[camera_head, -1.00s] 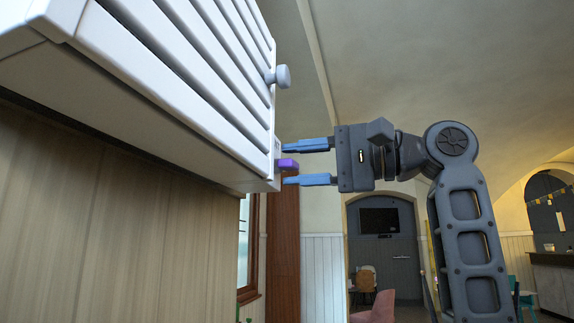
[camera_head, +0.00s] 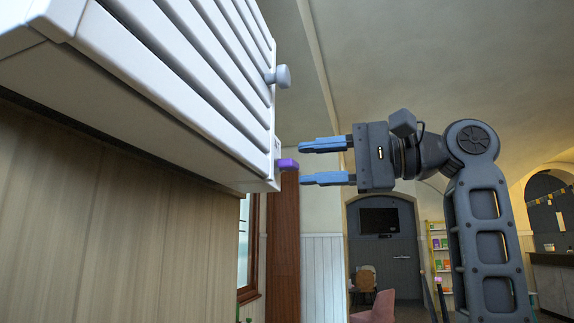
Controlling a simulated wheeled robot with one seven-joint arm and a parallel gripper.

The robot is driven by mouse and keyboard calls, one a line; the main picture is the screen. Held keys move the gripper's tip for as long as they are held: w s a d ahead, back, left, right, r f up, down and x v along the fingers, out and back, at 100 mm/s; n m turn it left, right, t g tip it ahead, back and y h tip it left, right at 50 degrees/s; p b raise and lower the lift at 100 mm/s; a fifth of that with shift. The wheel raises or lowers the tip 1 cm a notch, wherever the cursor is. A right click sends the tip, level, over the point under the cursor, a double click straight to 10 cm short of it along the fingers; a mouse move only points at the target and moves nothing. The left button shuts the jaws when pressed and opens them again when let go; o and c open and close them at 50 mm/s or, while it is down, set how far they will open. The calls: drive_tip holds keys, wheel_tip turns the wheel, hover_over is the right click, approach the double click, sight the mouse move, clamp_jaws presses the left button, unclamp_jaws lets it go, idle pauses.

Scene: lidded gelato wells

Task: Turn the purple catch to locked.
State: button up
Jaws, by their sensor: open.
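The purple catch (camera_head: 288,164) sticks out from the lower front corner of a white slatted cabinet (camera_head: 155,115). My gripper (camera_head: 312,163) has two blue fingers, one above the other, open and pointing left. It is just to the right of the catch, with a small gap between the fingertips and the catch. Nothing shows between the fingers.
A round white knob (camera_head: 282,76) sticks out of the cabinet front above the catch. A wooden panel (camera_head: 110,210) lies below the cabinet. Open air lies right of the catch. A dark door (camera_head: 385,245) and a pink chair (camera_head: 376,308) are far behind.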

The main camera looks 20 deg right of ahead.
drive_tip(key=shift+x, duration=1.3)
drive_tip(key=shift+c, duration=0.4)
clamp_jaws()
drive_tip(key=shift+o, duration=0.4)
unclamp_jaws()
